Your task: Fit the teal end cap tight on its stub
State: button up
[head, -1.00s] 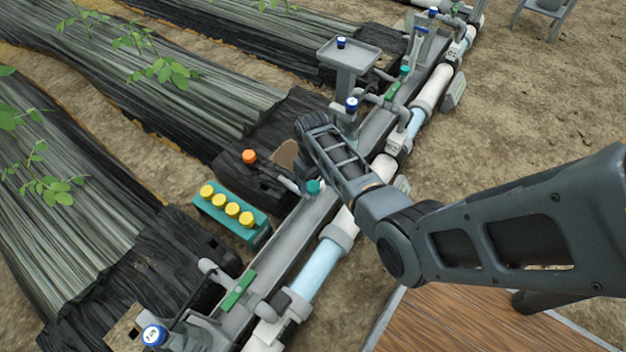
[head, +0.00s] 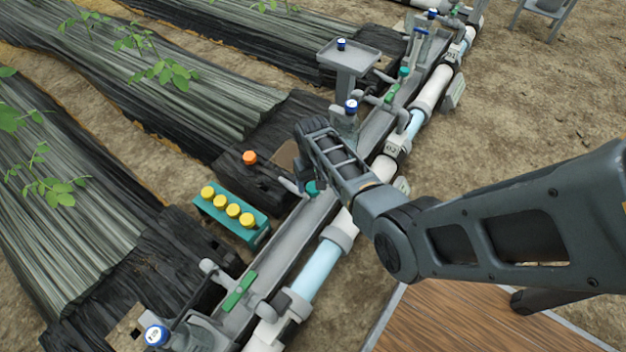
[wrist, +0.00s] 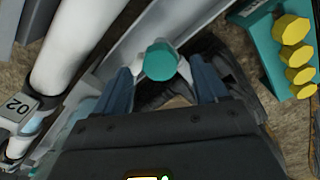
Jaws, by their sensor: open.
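The teal end cap (head: 312,188) shows in the head view beside the grey channel, partly covered by my gripper (head: 304,182). In the wrist view the teal cap (wrist: 160,62) sits at the end of a pale stub (wrist: 182,72). My gripper (wrist: 160,75) is open there, with one blue-grey finger on each side of the cap. Gaps show between the fingers and the cap. I cannot tell how tightly the cap sits on the stub.
A teal rack (head: 208,209) of several yellow caps stands left of the channel (head: 290,243). An orange cap (head: 249,157) is behind it. White and clear pipe (head: 316,268) runs along the channel's right. A pedestal tray (head: 348,55) with a blue cap stands farther back.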

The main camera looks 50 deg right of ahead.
aim_at(313, 187)
jog(key=shift+f+b, duration=1.4)
jog(key=shift+f, duration=0.65)
jog(key=shift+c, duration=0.3)
jog(key=c, duration=1)
jog(key=shift+o, duration=0.2)
jog(key=m+p, duration=0.1)
jog(key=m, duration=0.4)
jog(key=shift+r+m+p, duration=0.1)
jog(key=shift+m+p, duration=0.2)
jog(key=shift+m, duration=0.2)
jog(key=m, duration=0.4)
jog(key=shift+m+p, duration=0.4)
